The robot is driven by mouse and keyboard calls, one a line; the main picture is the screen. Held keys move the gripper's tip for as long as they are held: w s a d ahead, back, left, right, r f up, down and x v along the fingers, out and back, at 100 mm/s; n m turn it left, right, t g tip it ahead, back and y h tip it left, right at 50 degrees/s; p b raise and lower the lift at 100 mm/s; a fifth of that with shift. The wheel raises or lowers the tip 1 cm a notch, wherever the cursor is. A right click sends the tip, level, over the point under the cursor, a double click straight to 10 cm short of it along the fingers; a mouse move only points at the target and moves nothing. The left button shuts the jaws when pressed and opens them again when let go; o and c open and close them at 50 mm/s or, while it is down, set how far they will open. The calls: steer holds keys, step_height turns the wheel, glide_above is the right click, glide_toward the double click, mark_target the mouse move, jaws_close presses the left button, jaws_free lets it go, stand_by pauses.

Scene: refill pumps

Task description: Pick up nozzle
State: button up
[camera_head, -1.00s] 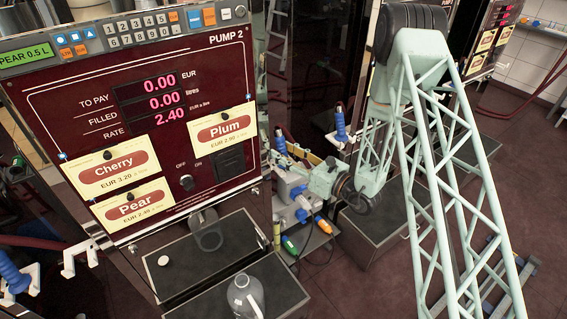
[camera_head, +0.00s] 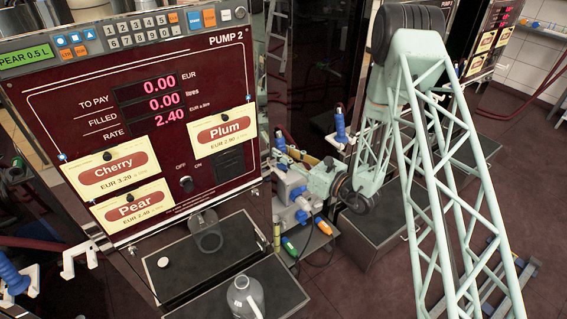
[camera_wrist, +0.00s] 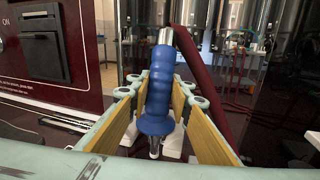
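The nozzle (camera_wrist: 161,80) has a ribbed blue grip with a round collar and metal ends. In the wrist view it stands nearly upright between the two tan-padded fingers of my gripper (camera_wrist: 160,88). The fingers are apart, one on each side of the grip, with a narrow gap showing. Whether either pad touches it cannot be told. White holder parts (camera_wrist: 172,140) show behind its lower end. In the head view, my gripper (camera_head: 292,154) is right of the pump 2 panel, beside the blue nozzle top (camera_head: 280,142); the lower nozzle is hidden there.
The pump 2 panel (camera_head: 150,120) stands close left of my gripper. A dark red hose (camera_wrist: 200,80) runs behind the nozzle. A glass bottle (camera_head: 246,296) stands on a dark tray (camera_head: 283,286). Another blue nozzle (camera_head: 340,127) hangs further back. The floor at right is partly open.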

mark_target(283, 145)
steer(key=shift+r, duration=0.15)
steer(key=shift+c, duration=0.6)
steer(key=shift+r+p, duration=0.6)
steer(key=shift+r, duration=1)
steer(key=s+d+p, duration=0.1)
steer(key=s+d, duration=0.2)
steer(key=s, duration=0.4)
steer(key=s+d+r+p, duration=0.1)
steer(key=s+d, duration=0.2)
steer(key=s, duration=0.4)
steer(key=shift+s+d+r, duration=0.25)
steer(key=shift+s, duration=0.05)
